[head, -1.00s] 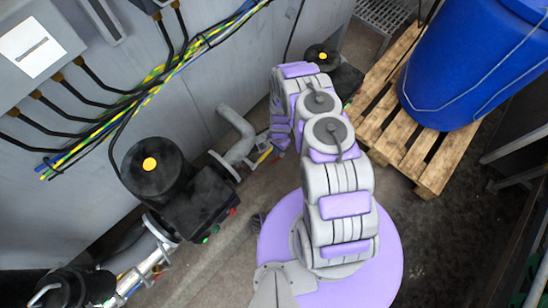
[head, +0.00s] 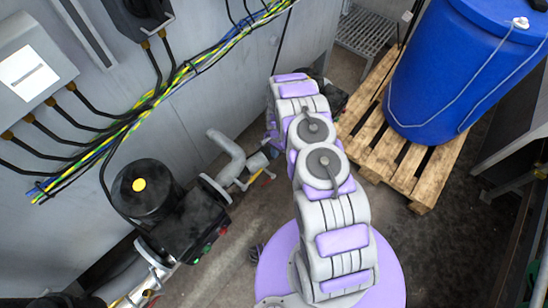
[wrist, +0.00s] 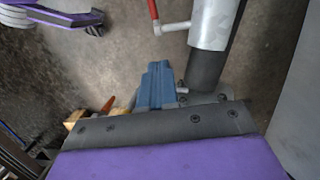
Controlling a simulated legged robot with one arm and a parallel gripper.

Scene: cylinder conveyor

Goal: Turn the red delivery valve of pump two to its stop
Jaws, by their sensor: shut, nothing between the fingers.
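A red valve handle (wrist: 153,9) shows at the top edge of the wrist view, on a pale lever (wrist: 176,27) beside a silver pipe (wrist: 211,25). In the head view, a small red-tipped lever (head: 270,174) sits by the grey pipe left of my arm. My gripper (wrist: 157,68) is shut and empty, its blue fingers below the lever in the wrist view and apart from the red handle. A second orange-red handle (wrist: 107,105) is partly hidden at the left. In the head view my arm hides the gripper. I cannot tell which pump is pump two.
A black pump motor with a yellow cap (head: 142,187) stands at the left; another black pump (head: 334,98) is mostly behind my arm. A blue barrel (head: 463,75) stands on a wooden pallet (head: 432,180) at the right. Cables (head: 128,123) run along the grey wall.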

